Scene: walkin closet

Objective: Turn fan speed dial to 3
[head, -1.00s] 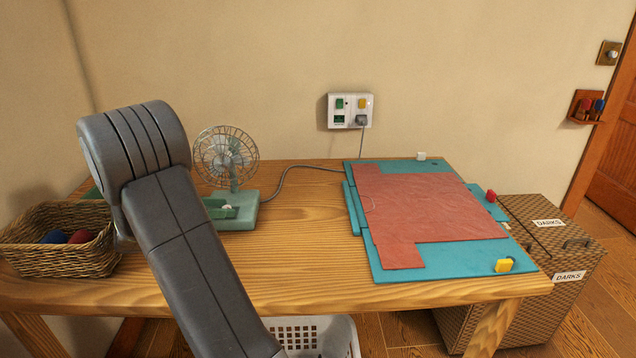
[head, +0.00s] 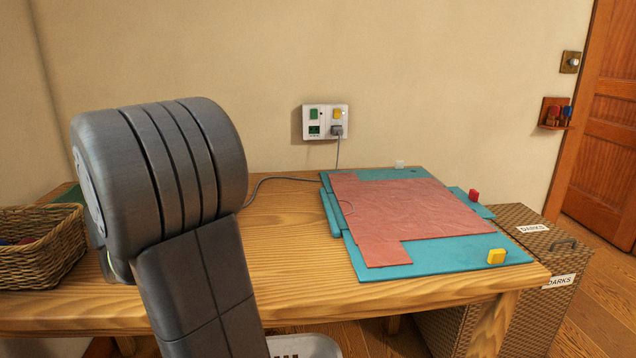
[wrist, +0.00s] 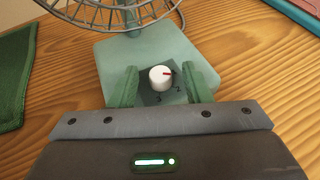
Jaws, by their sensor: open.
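The dial sits on the pale green fan base (wrist: 112,58), under the wire cage (wrist: 125,14). My gripper (wrist: 163,84) is open, its two green fingers on either side of the dial, with a gap on both sides. In the head view my arm hides the fan and gripper.
The wooden table (head: 290,230) holds a wicker basket (head: 40,245) at left and a teal board with red cloth (head: 410,215) at right. A wall socket (head: 325,122) has a plugged cord. A green mat (wrist: 20,85) lies beside the fan base.

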